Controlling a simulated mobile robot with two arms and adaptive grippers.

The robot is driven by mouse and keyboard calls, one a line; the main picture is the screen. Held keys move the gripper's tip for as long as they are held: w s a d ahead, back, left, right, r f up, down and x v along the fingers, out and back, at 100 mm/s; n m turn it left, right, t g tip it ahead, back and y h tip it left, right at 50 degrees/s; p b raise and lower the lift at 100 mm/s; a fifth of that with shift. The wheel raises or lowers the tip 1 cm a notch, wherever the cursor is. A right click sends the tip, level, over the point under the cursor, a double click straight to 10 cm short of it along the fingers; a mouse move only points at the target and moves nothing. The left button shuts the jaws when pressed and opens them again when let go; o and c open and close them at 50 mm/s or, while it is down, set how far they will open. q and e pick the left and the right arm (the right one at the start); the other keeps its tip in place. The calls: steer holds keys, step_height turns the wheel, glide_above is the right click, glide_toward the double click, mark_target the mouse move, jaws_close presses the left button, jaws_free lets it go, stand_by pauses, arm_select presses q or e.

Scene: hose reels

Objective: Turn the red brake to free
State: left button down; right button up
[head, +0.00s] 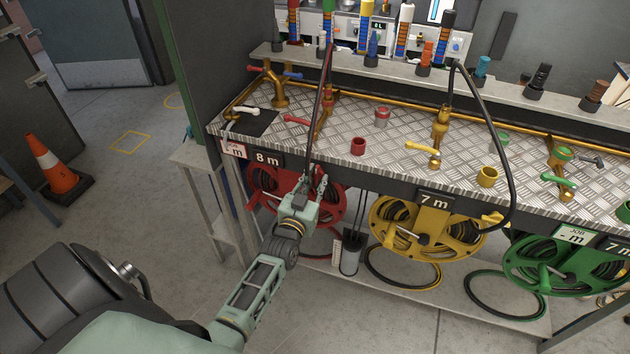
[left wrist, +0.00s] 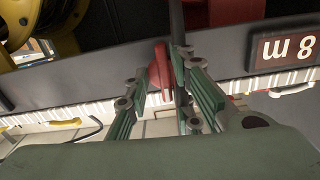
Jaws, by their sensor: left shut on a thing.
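The red hose reel (head: 262,190) hangs under the front edge of the bench, beside the "8 m" sign (head: 268,159). My left gripper (head: 318,183) is at the right side of this reel, just below the bench edge. In the left wrist view the red brake (left wrist: 160,72) is a short red lever standing between the two fingers of my left gripper (left wrist: 165,85). The fingers are shut on it. In the head view the gripper hides the brake. A dark hose runs down close by the gripper. My right gripper is not in view.
The yellow reel (head: 415,229) hangs to the right, and the green reel (head: 560,262) farther right. The bench top (head: 400,140) carries valves and caps. A grey cylinder (head: 351,255) stands below, near my left gripper. An orange cone (head: 57,165) stands on the floor at left.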

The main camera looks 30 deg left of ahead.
arm_select(q)
steer(key=shift+d+n, duration=0.15)
steer(key=shift+n, duration=0.25)
steer(key=c, duration=1.6)
jaws_free()
steer(key=shift+w+d+r, duration=0.1)
steer(key=shift+o, duration=0.2)
steer(key=shift+s, duration=0.3)
steer(key=v, duration=1.1)
steer(key=shift+s, duration=0.15)
